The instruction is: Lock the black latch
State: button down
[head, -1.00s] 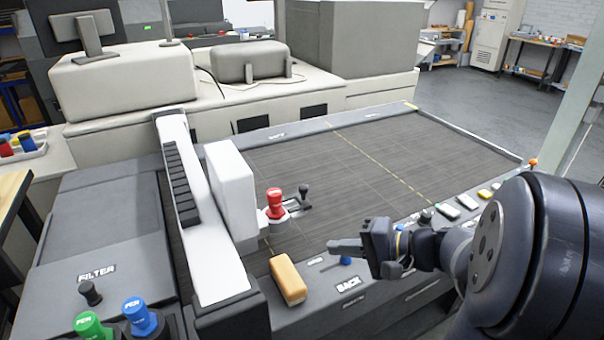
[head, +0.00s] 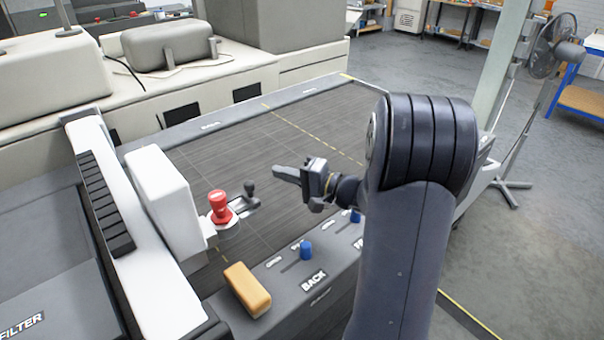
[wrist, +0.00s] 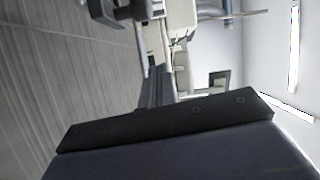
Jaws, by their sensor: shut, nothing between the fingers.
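The black latch (head: 250,190) is a small dark lever with a round knob on a grey bracket. It stands right beside a red knob (head: 220,206) on the white carriage in the head view. My gripper (head: 278,173) is shut and empty. It is above the cutting bed, a little right of the latch and apart from it, with its fingers pointing left. In the wrist view a dark part of my gripper fills the lower half. I cannot make out the latch for sure there.
A tan block (head: 247,289) lies on the front rail, near a blue slider (head: 306,249) and the BACK label. The grey bed (head: 300,135) is clear behind my gripper. A fan (head: 550,60) stands far right.

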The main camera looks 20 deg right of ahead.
aim_at(253, 202)
jog(key=a, duration=0.1)
jog(key=a+p, duration=0.1)
jog(key=a, duration=0.1)
jog(key=s+a, duration=0.1)
jog(key=shift+a+f, duration=0.25)
jog(key=shift+w, duration=0.1)
jog(key=a+b, duration=0.1)
jog(key=a, duration=0.1)
jog(key=s+a+b, duration=0.1)
jog(key=a+b, duration=0.1)
jog(key=shift+s, duration=0.2)
dwell(0.3)
